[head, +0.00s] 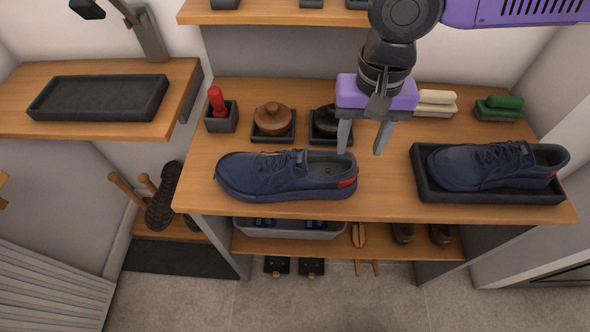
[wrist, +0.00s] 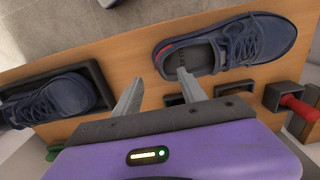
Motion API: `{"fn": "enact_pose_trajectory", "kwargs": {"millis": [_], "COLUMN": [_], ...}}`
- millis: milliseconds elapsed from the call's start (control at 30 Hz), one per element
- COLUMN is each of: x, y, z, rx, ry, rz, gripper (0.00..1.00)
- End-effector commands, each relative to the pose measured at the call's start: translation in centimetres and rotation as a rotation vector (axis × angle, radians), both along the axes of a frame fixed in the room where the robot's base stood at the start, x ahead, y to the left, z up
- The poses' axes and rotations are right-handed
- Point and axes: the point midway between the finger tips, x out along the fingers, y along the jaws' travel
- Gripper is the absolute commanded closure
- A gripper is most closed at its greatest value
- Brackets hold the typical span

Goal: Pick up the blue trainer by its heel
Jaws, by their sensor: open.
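A blue trainer (head: 280,177) with a red heel patch lies on the wooden bench top, its toe to the left and its heel to the right. A second blue trainer (head: 490,165) sits in a black tray at the right. My gripper (head: 362,150) is open and empty, above the bench by the heel of the left trainer. In the wrist view my gripper (wrist: 158,85) has one finger in front of that trainer's heel opening, and the trainer (wrist: 230,45) shows with its red heel patch. The tray trainer (wrist: 52,100) is at the left there.
The black tray (head: 490,197) is at the bench's right. Behind the left trainer stand a red-handled item (head: 217,102) in a holder, a round wooden pot (head: 272,119) and a dark one (head: 328,122). Brushes (head: 436,103) lie at the back right. Bare bench (head: 385,185) separates the trainers.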

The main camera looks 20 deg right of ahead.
Motion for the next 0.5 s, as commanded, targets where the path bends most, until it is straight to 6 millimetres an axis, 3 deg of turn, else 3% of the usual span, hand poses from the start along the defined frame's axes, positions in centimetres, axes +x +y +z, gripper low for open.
{"fn": "enact_pose_trajectory", "kwargs": {"millis": [500], "x": [-0.1], "y": [0.4], "z": [-5.9], "rx": [0.003], "ry": [-0.002], "rz": [0.0], "gripper": [0.51]}}
